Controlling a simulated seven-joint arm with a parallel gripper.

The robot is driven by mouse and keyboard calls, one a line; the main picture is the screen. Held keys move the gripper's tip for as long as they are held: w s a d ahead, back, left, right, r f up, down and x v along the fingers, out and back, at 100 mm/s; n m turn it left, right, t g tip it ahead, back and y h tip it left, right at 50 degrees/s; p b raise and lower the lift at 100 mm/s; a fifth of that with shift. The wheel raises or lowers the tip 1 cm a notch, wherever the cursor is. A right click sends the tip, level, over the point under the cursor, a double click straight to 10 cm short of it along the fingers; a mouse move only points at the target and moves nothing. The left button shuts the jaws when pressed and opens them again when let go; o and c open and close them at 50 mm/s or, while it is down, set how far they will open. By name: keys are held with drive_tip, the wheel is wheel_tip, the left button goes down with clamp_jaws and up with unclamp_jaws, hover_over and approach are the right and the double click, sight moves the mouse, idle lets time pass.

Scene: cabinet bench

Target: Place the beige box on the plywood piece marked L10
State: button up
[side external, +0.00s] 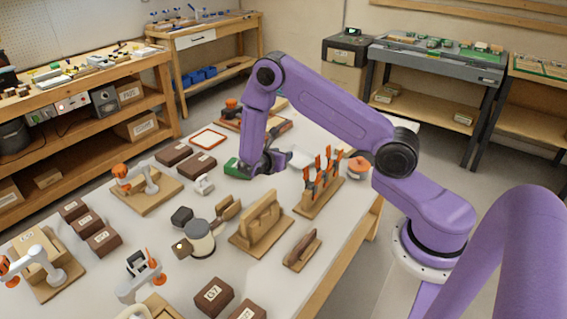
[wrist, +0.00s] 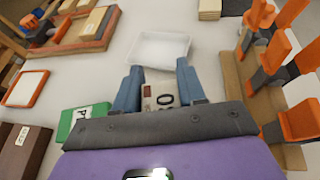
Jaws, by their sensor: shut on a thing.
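My gripper (wrist: 161,84) is shut on a small pale beige box (wrist: 158,94) with dark printed characters, which shows between the fingers in the wrist view. In the side view my gripper (side external: 264,165) is low over the white bench, and the held box cannot be made out there. I cannot tell whether the box touches the bench. No marking L10 is legible in either view, so I cannot tell which piece is the marked plywood.
A green box (wrist: 82,122) stands just left of my gripper. A white tray (wrist: 159,47) lies ahead. An upright wooden rack with orange-handled tools (wrist: 262,85) stands close on the right. A wooden tray (wrist: 75,45) lies far left, beside an orange-rimmed frame (wrist: 26,88).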

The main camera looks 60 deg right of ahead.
wheel_tip(320, 180, up, 12)
drive_tip(key=r, duration=0.1)
drive_tip(key=s+d+m+g, duration=0.1)
drive_tip(key=s+d, duration=0.8)
drive_tip(key=d, duration=0.4)
drive_tip(key=s+d+m+g, duration=0.1)
drive_tip(key=s+d, duration=0.9)
drive_tip(key=d, duration=0.3)
drive_tip(key=w+d+f, duration=0.2)
drive_tip(key=d+f, duration=0.1)
drive_tip(key=f, duration=0.2)
drive_tip(key=w+d+f, duration=0.3)
drive_tip(key=d+f, duration=0.1)
drive_tip(key=f, duration=0.1)
drive_tip(key=w+d+f, duration=0.3)
drive_tip(key=d+f, duration=0.1)
drive_tip(key=f, duration=0.1)
drive_tip(key=shift+w+f, duration=0.2)
drive_tip(key=shift+w, duration=0.05)
drive_tip(key=shift+w+f, duration=0.1)
drive_tip(key=shift+f, duration=1.55)
